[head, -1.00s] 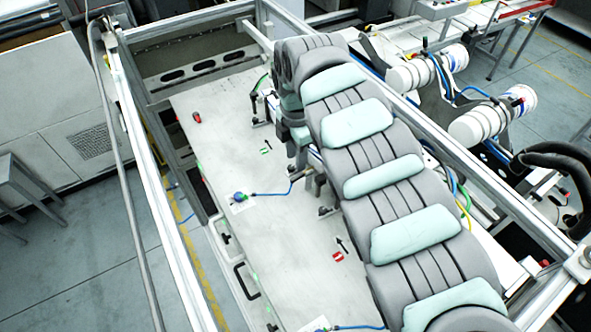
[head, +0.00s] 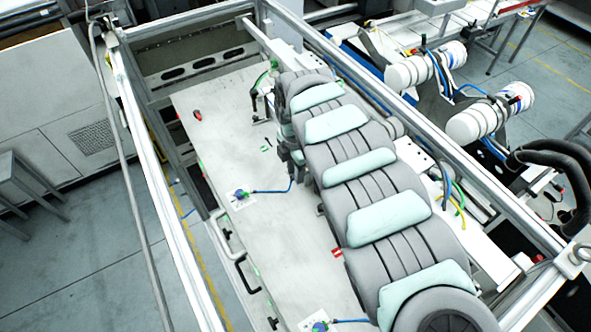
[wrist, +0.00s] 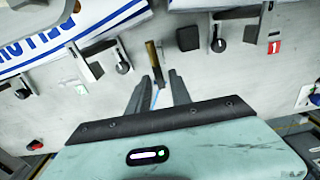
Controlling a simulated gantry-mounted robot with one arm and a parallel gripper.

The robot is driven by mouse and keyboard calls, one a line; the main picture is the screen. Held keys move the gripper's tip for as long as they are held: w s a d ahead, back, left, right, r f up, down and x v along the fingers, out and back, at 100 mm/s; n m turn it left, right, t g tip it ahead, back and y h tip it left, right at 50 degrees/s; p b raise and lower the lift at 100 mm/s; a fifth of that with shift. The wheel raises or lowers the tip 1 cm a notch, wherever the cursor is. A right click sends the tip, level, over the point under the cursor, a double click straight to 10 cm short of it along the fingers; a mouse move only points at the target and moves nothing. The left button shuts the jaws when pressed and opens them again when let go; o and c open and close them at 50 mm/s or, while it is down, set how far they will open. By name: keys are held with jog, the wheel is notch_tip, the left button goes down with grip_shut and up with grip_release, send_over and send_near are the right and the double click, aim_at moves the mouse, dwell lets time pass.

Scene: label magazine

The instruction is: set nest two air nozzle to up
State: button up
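In the wrist view, a slim brass-coloured stem (wrist: 153,60) with a thin blue line below it stands at the panel, just beyond my gripper (wrist: 158,80); it looks like an air nozzle. My gripper's two dark fingers are apart, with a gap between them and nothing clearly held. The stem lines up with that gap; whether it is between the tips or beyond them I cannot tell. No nest number two is readable. In the head view my arm hides most of the gripper and this stem.
Black knobs on metal brackets (wrist: 123,67) (wrist: 219,45) and a black block (wrist: 189,38) flank the stem. A red "1" label (wrist: 274,47) is at right. In the head view, the pale panel (head: 220,130) carries a blue fitting with hose (head: 240,194). Frame rails (head: 395,100) border it.

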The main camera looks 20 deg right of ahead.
grip_shut()
dwell(0.3)
jog(key=shift+a+f+h, duration=0.1)
jog(key=shift+f+h, duration=0.15)
jog(key=shift+h, duration=0.4)
jog(key=shift+a+f+h, duration=0.1)
jog(key=shift+f+h, duration=0.1)
jog(key=shift+h, duration=0.45)
jog(key=shift+o, duration=1.1)
grip_release()
jog(key=b+v, duration=0.2)
jog(key=v, duration=0.9)
jog(key=shift+s+b, duration=0.2)
jog(key=shift+b, duration=0.1)
